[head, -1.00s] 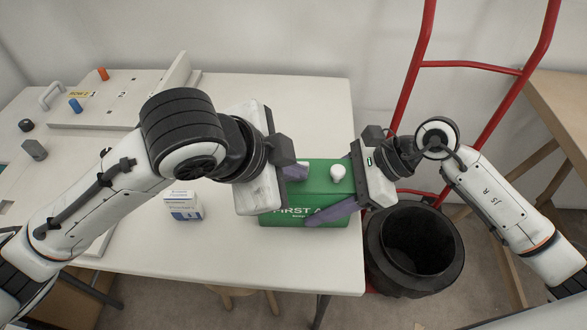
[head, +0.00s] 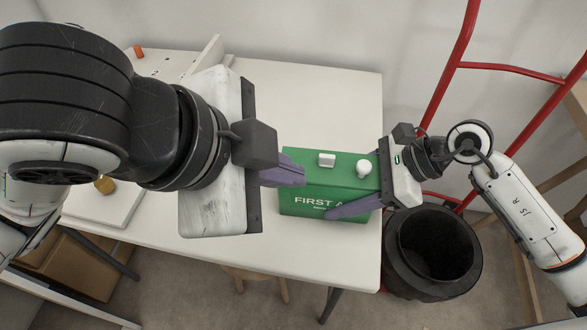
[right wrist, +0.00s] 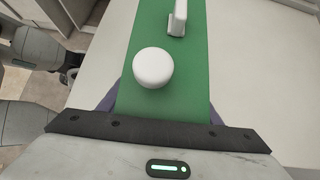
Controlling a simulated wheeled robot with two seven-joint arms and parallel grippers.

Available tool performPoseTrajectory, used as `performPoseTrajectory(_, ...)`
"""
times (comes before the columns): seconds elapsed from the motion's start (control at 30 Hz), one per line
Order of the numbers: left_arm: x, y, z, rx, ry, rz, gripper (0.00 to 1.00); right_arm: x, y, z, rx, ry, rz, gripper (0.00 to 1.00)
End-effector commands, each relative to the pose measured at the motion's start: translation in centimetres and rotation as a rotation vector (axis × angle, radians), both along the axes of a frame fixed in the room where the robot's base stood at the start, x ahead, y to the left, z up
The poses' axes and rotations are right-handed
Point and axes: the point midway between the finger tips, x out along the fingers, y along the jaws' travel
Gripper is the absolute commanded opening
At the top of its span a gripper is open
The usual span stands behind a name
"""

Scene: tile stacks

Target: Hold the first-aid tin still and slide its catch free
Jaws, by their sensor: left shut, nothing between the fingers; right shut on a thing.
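The green first-aid tin (head: 315,201) stands on the white table. On its top are a small white catch (head: 326,160) and a round white knob (head: 363,169). They also show in the right wrist view, the catch (right wrist: 178,18) cut by the top edge and the knob (right wrist: 153,68) nearer. My right gripper (head: 352,192) is shut on the tin's right end, one purple finger along the front face. My left gripper (head: 302,171) is shut and empty. Its fingertips appear left of the catch, apart from it, and overlap the tin's left end in the picture.
The white table (head: 345,105) has free room behind the tin. A black bin (head: 432,250) stands on the floor at the table's right, before a red hand-truck frame (head: 510,70). My left arm covers much of the table's left side.

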Motion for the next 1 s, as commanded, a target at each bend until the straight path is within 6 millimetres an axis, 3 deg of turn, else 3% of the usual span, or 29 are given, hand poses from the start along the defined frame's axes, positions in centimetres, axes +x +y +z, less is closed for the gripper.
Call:
performPoseTrajectory(0.23,0.0,0.0,0.0,0.000,0.000,0.000,0.00,0.1,0.0,0.0,0.000,-0.001,-0.002,0.40)
performPoseTrajectory(0.27,0.0,0.0,0.0,0.000,0.000,0.000,0.00,0.1,0.0,0.0,0.000,-0.001,-0.002,0.59)
performPoseTrajectory(0.4,0.0,0.0,0.0,0.000,0.000,0.000,0.00,0.1,0.0,0.0,0.000,-0.001,-0.002,0.80)
performPoseTrajectory(0.77,0.0,0.0,0.0,0.000,0.000,0.000,0.00,0.0,-0.5,0.4,-0.002,-0.002,-0.002,0.80)
performPoseTrajectory(1.0,0.0,0.0,0.0,0.000,0.000,0.000,0.00,-0.7,-3.5,3.4,-0.006,-0.003,-0.003,0.80)
